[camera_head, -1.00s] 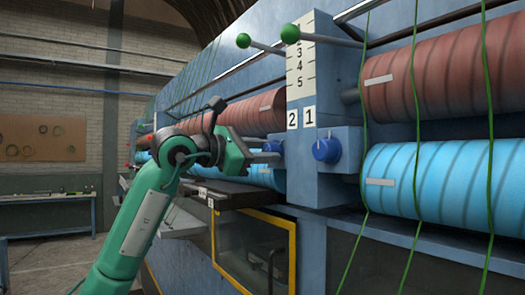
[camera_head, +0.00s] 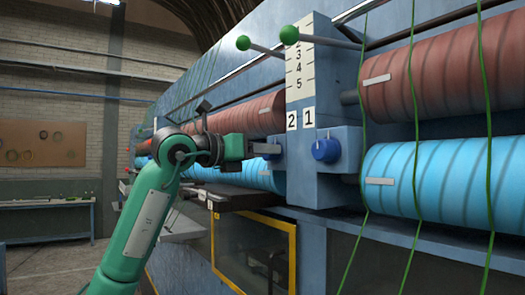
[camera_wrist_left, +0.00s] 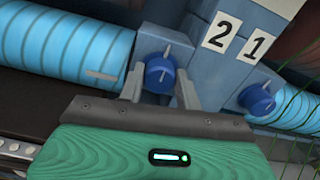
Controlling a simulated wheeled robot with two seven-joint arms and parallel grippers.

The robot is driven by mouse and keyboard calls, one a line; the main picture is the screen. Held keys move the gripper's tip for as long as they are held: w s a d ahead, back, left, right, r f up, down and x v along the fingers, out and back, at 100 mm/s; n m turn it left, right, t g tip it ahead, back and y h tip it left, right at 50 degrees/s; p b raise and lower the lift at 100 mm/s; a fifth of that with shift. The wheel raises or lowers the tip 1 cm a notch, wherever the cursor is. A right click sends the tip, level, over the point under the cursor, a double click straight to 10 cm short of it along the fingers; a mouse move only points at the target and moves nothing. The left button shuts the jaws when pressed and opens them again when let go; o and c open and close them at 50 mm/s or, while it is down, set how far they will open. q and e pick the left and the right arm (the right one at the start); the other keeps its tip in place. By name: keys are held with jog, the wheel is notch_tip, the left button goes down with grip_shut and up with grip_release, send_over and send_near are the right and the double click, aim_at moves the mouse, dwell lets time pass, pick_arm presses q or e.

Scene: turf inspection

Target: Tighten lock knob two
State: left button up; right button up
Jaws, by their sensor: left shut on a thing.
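Lock knob two is a round blue knob with a pale bar, on the blue post's side below the "2" plate (camera_head: 292,119). In the left wrist view, knob two (camera_wrist_left: 160,72) sits between the two grey fingers of my left gripper (camera_wrist_left: 161,88), which is shut on it. In the head view my left gripper (camera_head: 268,151) reaches the post from the left, and its fingers hide the knob. My right gripper is not in view.
Blue knob one (camera_head: 326,150) is on the post's right side, close by. Red rolls (camera_head: 440,75) and blue rolls (camera_head: 440,180) flank the post. Green-tipped levers (camera_head: 289,34) stick out above. Green strands (camera_head: 412,150) hang at the right.

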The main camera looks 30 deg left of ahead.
pick_arm(q)
jog(key=shift+a+r+n, duration=0.1)
jog(key=shift+r+n, duration=0.1)
jog(key=shift+n, duration=0.2)
jog(key=o, duration=1)
jog(key=shift+f, duration=0.15)
jog(key=shift+s, duration=0.1)
